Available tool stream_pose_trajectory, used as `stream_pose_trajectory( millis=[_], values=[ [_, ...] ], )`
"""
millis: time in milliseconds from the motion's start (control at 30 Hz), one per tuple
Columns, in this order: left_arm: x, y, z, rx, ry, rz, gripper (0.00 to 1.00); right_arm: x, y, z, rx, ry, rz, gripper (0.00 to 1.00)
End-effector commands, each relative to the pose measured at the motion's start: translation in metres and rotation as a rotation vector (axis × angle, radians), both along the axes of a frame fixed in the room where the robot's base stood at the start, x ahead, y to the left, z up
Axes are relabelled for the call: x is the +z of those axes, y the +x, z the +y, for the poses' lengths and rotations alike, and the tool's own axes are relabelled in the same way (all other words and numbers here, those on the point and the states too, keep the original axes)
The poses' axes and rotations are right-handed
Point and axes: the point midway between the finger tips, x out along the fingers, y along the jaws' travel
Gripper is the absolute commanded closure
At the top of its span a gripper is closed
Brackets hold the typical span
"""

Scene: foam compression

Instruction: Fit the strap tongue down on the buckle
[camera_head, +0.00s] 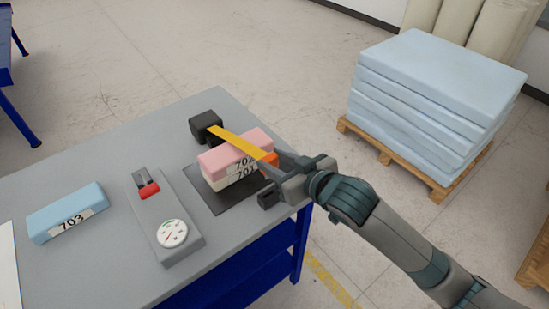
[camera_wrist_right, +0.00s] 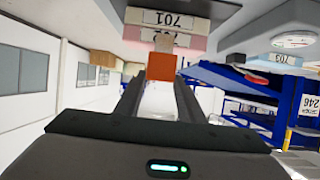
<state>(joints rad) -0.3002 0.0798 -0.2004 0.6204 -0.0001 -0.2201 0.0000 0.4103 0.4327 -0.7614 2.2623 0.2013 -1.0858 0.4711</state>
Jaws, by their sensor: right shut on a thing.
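A yellow strap (camera_head: 240,142) runs from a black block (camera_head: 206,126) across the top of a pink foam block (camera_head: 232,151) towards my right gripper (camera_head: 273,178). The pink block lies on a cream block (camera_head: 226,180) marked 701, on a dark plate (camera_head: 210,198). My right gripper is at the stack's right end, shut on the orange strap tongue (camera_wrist_right: 161,67), which shows between its fingertips in the wrist view. The orange also shows beside the stack in the head view (camera_head: 268,165). I cannot make out the buckle clearly. My left gripper is not in view.
A grey device with a dial (camera_head: 172,234) and a red part (camera_head: 149,191) stands left of the plate. A blue foam block (camera_head: 68,213) marked 703 lies at the table's left. Blue foam slabs (camera_head: 430,95) sit on a pallet beyond. Bare grey tabletop (camera_head: 110,150) lies behind the device.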

Motion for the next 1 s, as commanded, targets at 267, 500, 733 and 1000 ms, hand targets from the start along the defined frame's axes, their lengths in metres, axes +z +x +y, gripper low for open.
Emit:
stream_pose_trajectory(
  millis=[267,500,733,1000],
  values=[
    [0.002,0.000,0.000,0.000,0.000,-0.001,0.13,-0.006,-0.005,0.003,0.017,0.001,-0.003,0.87],
    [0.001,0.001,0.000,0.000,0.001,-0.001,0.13,-0.007,-0.005,0.003,0.016,0.001,-0.003,0.87],
    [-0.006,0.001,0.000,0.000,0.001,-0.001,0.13,-0.013,-0.005,0.003,0.015,0.000,-0.004,0.87],
    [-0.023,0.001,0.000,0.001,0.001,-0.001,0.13,-0.027,-0.004,0.003,0.015,0.000,-0.004,0.87]
  ],
)
